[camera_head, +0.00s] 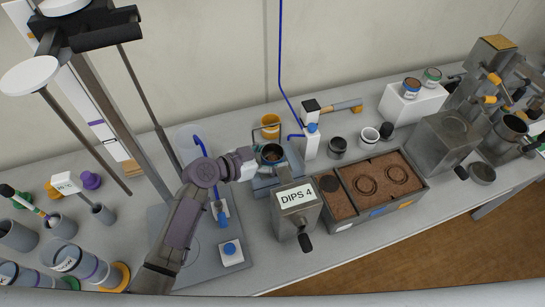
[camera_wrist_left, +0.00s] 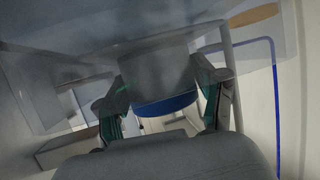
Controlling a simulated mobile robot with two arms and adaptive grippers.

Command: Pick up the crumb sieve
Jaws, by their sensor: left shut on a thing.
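My left gripper (camera_head: 256,160) reaches in from the left, near the middle of the bench. It is shut on a grey round cup (camera_head: 272,153) with dark brown contents, at the blue-grey stand behind the box labelled DIPS 4. In the left wrist view the fingers (camera_wrist_left: 166,90) sit on either side of a grey cylinder (camera_wrist_left: 158,65) with a blue band at its lower edge. I cannot tell for certain whether this cup is the crumb sieve, nor whether it touches the stand. My right gripper is not in view.
The DIPS 4 box (camera_head: 295,205) stands close in front of the cup. A soil tray (camera_head: 345,222) lies to its right. A white bottle (camera_head: 311,142) and an orange cup (camera_head: 270,127) stand behind. Metal machines (camera_head: 445,140) fill the right. Grey cylinders (camera_head: 62,226) crowd the left.

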